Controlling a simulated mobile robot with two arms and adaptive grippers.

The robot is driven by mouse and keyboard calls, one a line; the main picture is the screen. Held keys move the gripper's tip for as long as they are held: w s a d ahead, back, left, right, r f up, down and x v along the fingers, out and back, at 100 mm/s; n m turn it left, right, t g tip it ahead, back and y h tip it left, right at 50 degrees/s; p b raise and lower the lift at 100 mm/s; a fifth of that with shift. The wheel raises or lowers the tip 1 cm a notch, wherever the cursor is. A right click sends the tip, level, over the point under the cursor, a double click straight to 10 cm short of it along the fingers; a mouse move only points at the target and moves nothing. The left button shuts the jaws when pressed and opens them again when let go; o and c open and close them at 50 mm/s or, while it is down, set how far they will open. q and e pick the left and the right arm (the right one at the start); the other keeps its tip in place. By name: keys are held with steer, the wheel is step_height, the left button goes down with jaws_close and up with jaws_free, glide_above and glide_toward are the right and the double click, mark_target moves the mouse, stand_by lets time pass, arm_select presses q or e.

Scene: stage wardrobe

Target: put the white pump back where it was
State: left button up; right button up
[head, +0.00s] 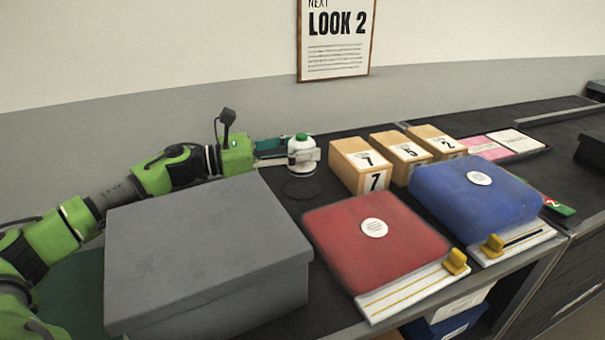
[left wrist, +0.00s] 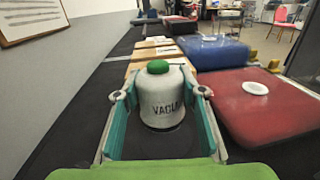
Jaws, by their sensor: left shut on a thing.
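My left gripper (head: 296,153) reaches in from the left and is shut on the pump's body. My right gripper is not in view.
A large grey box (head: 205,255) stands in front of my left arm. Numbered wooden blocks (head: 355,160) stand right of the pump. A red cushion (head: 350,240) and a blue cushion (head: 465,200) lie nearer the front. A framed sign (head: 337,45) hangs on the wall behind.

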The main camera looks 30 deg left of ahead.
mark_target(302, 166)
arm_select(q)
step_height(302, 166, down, 4)
steer(key=shift+f, duration=0.2)
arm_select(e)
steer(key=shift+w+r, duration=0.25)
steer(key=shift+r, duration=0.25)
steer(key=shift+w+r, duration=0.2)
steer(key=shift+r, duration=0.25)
arm_select(q)
steer(key=shift+b, duration=0.35)
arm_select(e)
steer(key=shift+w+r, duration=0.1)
arm_select(q)
steer(key=shift+f, duration=0.15)
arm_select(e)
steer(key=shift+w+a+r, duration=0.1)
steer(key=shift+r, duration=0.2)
arm_select(q)
steer(key=o, duration=1.4)
steer(key=shift+c, duration=0.2)
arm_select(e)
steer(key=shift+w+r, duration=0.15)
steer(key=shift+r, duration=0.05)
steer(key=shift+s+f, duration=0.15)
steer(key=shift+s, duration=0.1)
